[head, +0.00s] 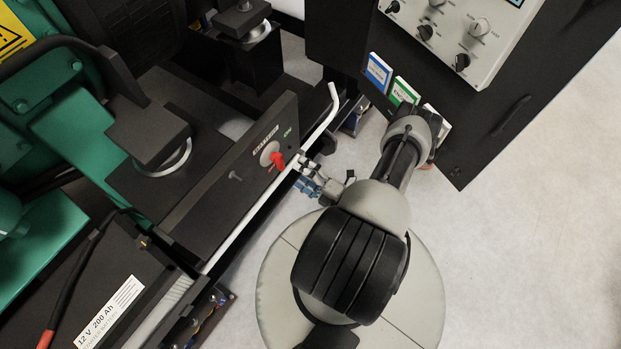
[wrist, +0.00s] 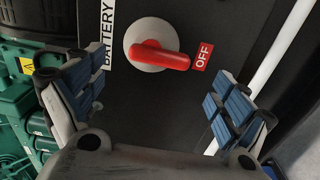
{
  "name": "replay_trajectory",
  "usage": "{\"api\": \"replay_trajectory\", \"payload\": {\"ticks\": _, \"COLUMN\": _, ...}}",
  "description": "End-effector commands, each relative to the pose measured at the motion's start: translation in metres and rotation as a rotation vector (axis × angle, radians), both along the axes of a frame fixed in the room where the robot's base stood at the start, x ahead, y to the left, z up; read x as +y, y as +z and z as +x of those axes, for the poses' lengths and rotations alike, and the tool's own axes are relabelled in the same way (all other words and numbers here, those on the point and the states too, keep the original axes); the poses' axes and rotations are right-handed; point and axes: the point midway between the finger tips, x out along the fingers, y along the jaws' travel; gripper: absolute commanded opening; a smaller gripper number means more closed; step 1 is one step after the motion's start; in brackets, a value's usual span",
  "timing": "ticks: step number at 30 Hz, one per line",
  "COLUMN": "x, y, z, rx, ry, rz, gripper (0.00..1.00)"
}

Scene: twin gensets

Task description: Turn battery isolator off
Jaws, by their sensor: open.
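The battery isolator has a red handle (wrist: 160,58) on a pale round disc (wrist: 141,43), mounted on a dark panel. In the wrist view the handle's long end points right, at a red OFF label (wrist: 202,57). In the head view the red handle (head: 278,160) points down and right, away from a green ON label (head: 289,131). My gripper (wrist: 152,88) is open and empty. Its blue-padded fingers stand apart on either side below the handle, with no visible contact. In the head view my gripper (head: 308,178) is just right of the panel, beside a white rail.
The bent white rail (head: 240,229) runs along the panel's front. A battery (head: 112,308) is at the lower left and green genset parts (head: 88,134) at the left. A control cabinet (head: 500,110) stands at the upper right. The floor at the right is clear.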

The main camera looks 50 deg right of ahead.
Motion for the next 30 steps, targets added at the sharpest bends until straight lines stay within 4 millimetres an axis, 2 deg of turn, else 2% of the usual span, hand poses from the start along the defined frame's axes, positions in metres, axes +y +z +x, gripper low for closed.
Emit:
{"api": "replay_trajectory", "payload": {"ticks": 3, "x": -0.003, "y": 0.0, "z": -0.021, "rx": 0.0, "ry": -0.006, "rz": 0.0, "gripper": 0.93}}
{"api": "replay_trajectory", "payload": {"ticks": 9, "x": -0.003, "y": 0.0, "z": -0.04, "rx": 0.0, "ry": -0.001, "rz": 0.001, "gripper": 0.93}}
{"api": "replay_trajectory", "payload": {"ticks": 30, "x": -0.003, "y": 0.0, "z": -0.044, "rx": 0.001, "ry": 0.002, "rz": 0.0, "gripper": 0.93}}
